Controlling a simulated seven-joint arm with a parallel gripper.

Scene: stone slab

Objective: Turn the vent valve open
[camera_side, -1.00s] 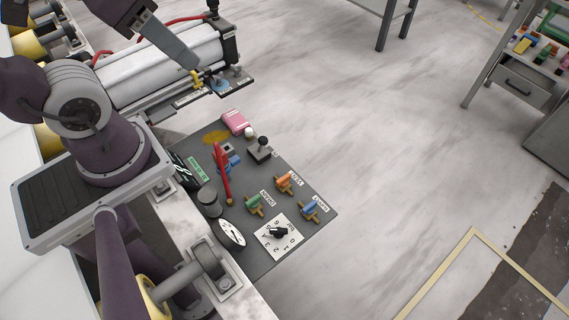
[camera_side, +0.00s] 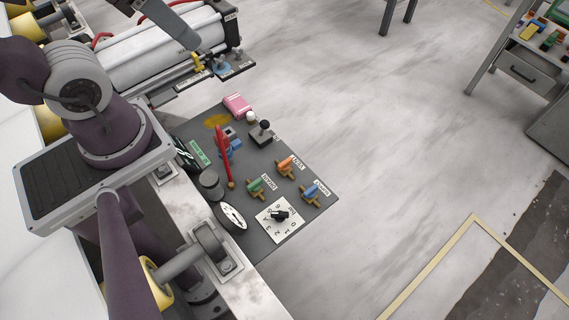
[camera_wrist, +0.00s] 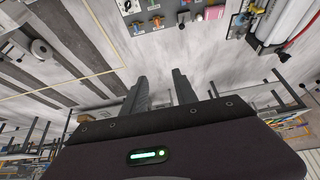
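The vent valve (camera_side: 286,166) is a small valve with an orange handle and brass-coloured body, next to a label that appears to read VENT, on the dark grey panel (camera_side: 265,248). It also shows small at the top of the wrist view, as an orange-handled valve (camera_wrist: 157,20). Its exact handle angle is too small to tell. My gripper (camera_wrist: 160,82) shows in the wrist view with its two fingers apart and nothing between them. It is well away from the panel, touching nothing.
A green-handled valve (camera_side: 255,188) and a blue-handled valve (camera_side: 311,192) flank the vent valve. A dial knob plate (camera_side: 278,232), red lever (camera_side: 222,150), black joystick (camera_side: 263,135) and pink block (camera_side: 237,103) share the panel. Open floor lies to the right.

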